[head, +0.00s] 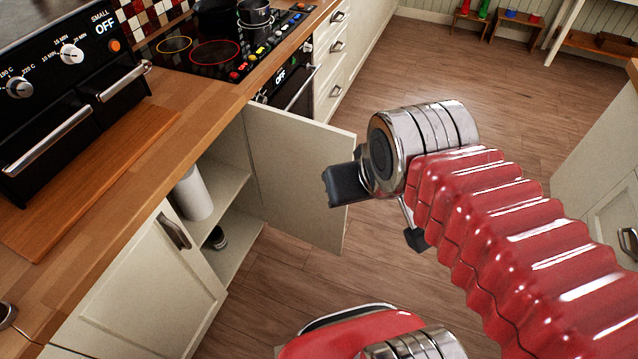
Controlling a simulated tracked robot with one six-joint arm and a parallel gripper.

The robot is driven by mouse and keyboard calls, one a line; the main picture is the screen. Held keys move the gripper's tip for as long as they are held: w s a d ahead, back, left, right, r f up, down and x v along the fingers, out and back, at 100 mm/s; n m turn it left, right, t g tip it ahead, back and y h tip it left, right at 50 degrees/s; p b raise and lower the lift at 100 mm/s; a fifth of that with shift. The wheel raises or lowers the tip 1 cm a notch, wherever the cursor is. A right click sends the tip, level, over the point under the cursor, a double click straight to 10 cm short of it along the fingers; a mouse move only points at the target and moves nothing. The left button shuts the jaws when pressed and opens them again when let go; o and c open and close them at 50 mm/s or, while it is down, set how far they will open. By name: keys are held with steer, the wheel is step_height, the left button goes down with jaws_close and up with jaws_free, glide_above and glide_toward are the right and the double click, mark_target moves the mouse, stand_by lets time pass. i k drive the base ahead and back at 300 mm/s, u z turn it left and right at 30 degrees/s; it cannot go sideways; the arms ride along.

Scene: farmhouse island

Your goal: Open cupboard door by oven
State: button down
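The cream cupboard door (300,180) beside the oven (290,86) stands swung well out from the counter, its plain inner face showing. My gripper (380,213) is at the outer edge of this door, its two dark fingers apart with nothing visible between them. One finger overlaps the door's edge in the picture; I cannot tell whether it touches. The open cupboard shows shelves (222,186), a white cylinder (194,194) and a small dark item (216,238). The open door's handle is hidden.
A second cream door (140,290) with a metal handle (174,231) is left of the opening. The wooden counter (170,160) carries a small black oven (70,90) and a hob (220,50). Wooden floor (440,75) is clear beyond my arm. Another cabinet (605,195) stands at right.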

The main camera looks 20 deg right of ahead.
mark_target(290, 153)
steer(key=u, duration=1.3)
steer(key=i, duration=1)
steer(key=u, duration=0.05)
